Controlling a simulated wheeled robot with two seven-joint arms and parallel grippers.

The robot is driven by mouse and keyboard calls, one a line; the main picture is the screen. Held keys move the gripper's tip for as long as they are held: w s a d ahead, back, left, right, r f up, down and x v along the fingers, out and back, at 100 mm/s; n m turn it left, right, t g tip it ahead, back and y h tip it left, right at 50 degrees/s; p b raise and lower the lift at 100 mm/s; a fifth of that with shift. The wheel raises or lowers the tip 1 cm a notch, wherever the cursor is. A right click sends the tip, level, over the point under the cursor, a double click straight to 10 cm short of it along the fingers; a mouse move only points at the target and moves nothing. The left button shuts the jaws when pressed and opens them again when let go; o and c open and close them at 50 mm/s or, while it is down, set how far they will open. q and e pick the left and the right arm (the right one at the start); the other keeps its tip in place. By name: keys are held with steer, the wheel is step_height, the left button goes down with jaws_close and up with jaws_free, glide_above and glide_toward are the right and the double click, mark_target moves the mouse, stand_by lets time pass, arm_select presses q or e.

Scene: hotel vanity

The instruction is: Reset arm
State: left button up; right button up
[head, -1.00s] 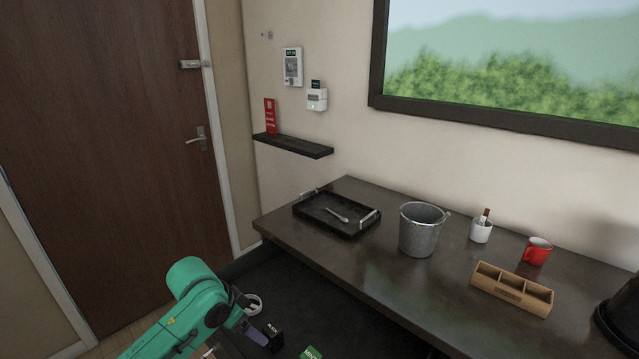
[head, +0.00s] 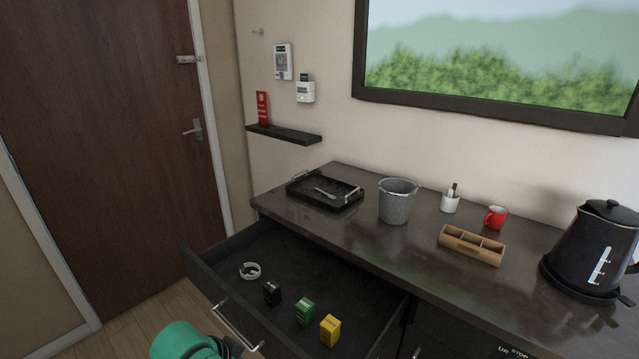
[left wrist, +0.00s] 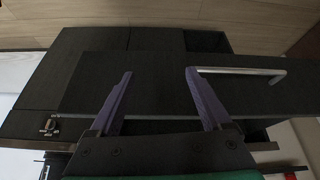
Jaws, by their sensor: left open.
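My left gripper shows in the left wrist view (left wrist: 158,90) with its two purple fingers spread apart and nothing between them. A dark drawer front with a silver bar handle (left wrist: 245,72) lies beyond the fingers; I cannot tell whether a finger touches it. In the head view, only a green part of my left arm shows at the bottom edge, in front of the open drawer (head: 215,270). The gripper itself is out of the head view. My right arm does not show.
The drawer holds a white ring-shaped item (head: 250,271), a black box (head: 272,293), a green box (head: 304,311) and a yellow box (head: 330,331). The counter above bears a black tray (head: 325,190), a metal bucket (head: 397,201), a wooden organiser (head: 471,245), a red mug (head: 495,217) and a black kettle (head: 592,250).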

arm_select(q)
steer(key=s+a+f+n+y, duration=0.3)
steer(key=s+a+n, duration=0.2)
steer(key=s+a, duration=0.5)
steer(key=s+d+f+g, duration=0.1)
steer(key=s+f, duration=0.1)
steer(key=f, duration=0.9)
steer(key=s+d+f+g, duration=0.1)
steer(key=s+f, duration=0.2)
steer(key=f, duration=0.9)
steer(key=s+a+f+g, duration=0.1)
steer(key=s+a+f, duration=0.2)
steer(key=s+f, duration=1.1)
steer(key=shift+s+a+f+m, duration=0.15)
steer(key=shift+s+f+m, duration=0.25)
steer(key=shift+s, duration=0.85)
